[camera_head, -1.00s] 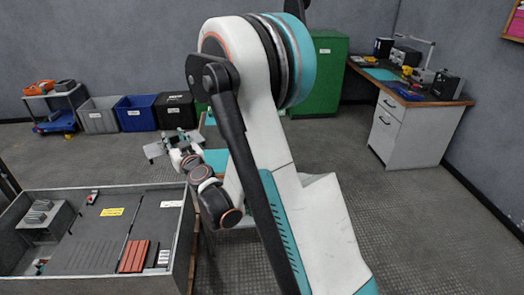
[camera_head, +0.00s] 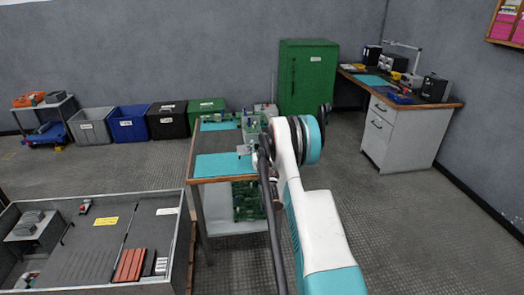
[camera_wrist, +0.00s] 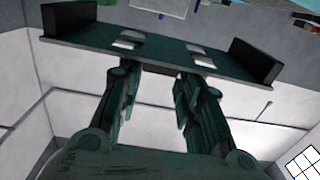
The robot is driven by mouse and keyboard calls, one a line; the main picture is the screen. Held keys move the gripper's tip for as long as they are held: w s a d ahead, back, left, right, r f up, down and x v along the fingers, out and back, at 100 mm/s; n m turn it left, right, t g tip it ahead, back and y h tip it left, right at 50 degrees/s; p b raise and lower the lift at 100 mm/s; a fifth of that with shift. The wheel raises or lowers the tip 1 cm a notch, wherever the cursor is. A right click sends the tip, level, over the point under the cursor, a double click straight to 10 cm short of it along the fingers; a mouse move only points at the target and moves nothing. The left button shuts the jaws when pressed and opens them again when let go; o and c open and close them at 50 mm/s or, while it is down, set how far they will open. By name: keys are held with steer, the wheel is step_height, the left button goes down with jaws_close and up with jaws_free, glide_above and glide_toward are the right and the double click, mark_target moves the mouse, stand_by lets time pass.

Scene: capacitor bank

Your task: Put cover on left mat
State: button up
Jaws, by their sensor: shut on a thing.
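My gripper (camera_wrist: 158,92) shows in the wrist view with its fingers shut on the cover (camera_wrist: 160,54). The cover is a flat dark plate with a raised block at each end and small light tabs at the fingertips. Nothing shows touching it except the fingers. In the head view my arm hides most of the gripper, and I cannot make out the cover there. Two teal mats lie on the workbench: a nearer mat (camera_head: 222,166) and a farther mat (camera_head: 218,126). The bare parts of both that I see are left of my arm.
The workbench (camera_head: 198,184) has green boards on its lower shelf (camera_head: 222,212). A grey open cabinet (camera_head: 92,246) stands at the lower left. Bins (camera_head: 128,124) line the back wall, beside a green cabinet (camera_head: 307,76). A desk (camera_head: 388,134) stands at the right.

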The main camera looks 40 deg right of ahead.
steer(key=shift+s+d+f+h, duration=0.15)
steer(key=shift+d+f, duration=0.15)
steer(key=shift+d, duration=0.15)
steer(key=shift+s+d+f+h, duration=0.15)
steer(key=shift+d+f, duration=0.15)
steer(key=shift+d, duration=0.15)
steer(key=shift+f+b, duration=0.95)
steer(key=shift+f, duration=1.9)
steer(key=shift+a, duration=0.1)
steer(key=shift+f, duration=0.7)
steer(key=o, duration=1.3)
steer(key=shift+c, duration=0.2)
steer(key=shift+s, duration=0.15)
steer(key=v, duration=0.7)
